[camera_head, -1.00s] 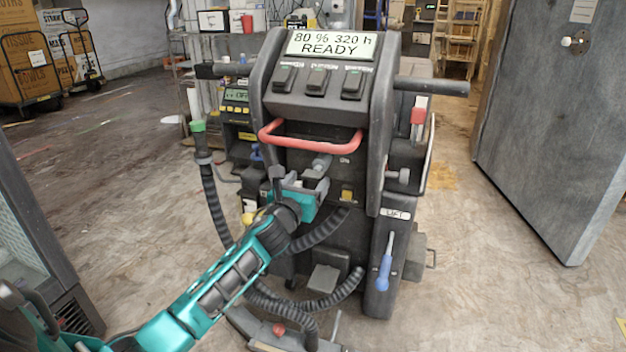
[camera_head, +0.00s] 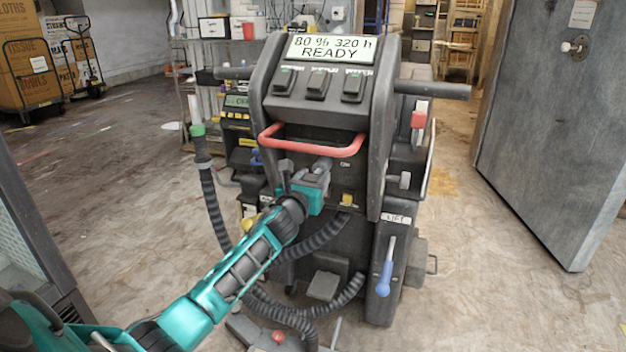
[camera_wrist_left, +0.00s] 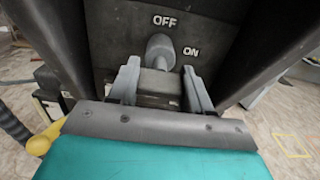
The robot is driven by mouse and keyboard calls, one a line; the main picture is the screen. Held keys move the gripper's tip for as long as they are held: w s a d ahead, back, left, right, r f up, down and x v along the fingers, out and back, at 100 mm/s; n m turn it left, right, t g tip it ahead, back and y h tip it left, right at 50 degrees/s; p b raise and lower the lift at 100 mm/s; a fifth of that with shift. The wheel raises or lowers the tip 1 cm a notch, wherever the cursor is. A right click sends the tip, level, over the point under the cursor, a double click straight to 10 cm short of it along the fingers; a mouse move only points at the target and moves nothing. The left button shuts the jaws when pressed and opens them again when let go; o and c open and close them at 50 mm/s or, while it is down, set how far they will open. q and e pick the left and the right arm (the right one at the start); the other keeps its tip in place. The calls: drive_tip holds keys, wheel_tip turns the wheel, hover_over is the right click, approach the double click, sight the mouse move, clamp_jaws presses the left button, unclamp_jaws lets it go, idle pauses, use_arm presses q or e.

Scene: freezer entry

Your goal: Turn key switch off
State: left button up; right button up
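The key switch (camera_wrist_left: 160,50) is a grey knob on a dark panel, in the left wrist view. My left gripper (camera_wrist_left: 161,84) is open, with one finger on each side of the knob's near end. I cannot tell whether either finger touches it. In the head view my left gripper (camera_head: 318,172) is at the machine's front, below the red handle, and largely hides the switch there. My right gripper is not in view.
The machine's display (camera_head: 331,48) reads "80 % 320 h READY". A red bar handle (camera_head: 312,147) juts out above my gripper. A ribbed black hose (camera_head: 213,205) hangs on the left, and a blue-handled lever (camera_head: 386,272) is at lower right. A grey door (camera_head: 555,140) stands right.

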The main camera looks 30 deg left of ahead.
use_arm(q)
drive_tip(key=c, duration=0.5)
drive_tip(key=shift+n, duration=0.4)
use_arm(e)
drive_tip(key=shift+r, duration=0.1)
use_arm(q)
drive_tip(key=shift+n+p, duration=0.35)
drive_tip(key=shift+n, duration=0.25)
drive_tip(key=n, duration=0.2)
drive_tip(key=shift+n, duration=0.3)
drive_tip(key=n+p, duration=0.1)
drive_tip(key=n, duration=0.1)
drive_tip(key=shift+n, duration=0.4)
drive_tip(key=n+p, duration=0.1)
drive_tip(key=n, duration=0.4)
drive_tip(key=n+p, duration=0.1)
drive_tip(key=n, duration=0.4)
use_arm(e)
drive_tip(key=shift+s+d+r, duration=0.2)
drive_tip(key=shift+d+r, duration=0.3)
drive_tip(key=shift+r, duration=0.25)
use_arm(q)
drive_tip(key=shift+n, duration=0.4)
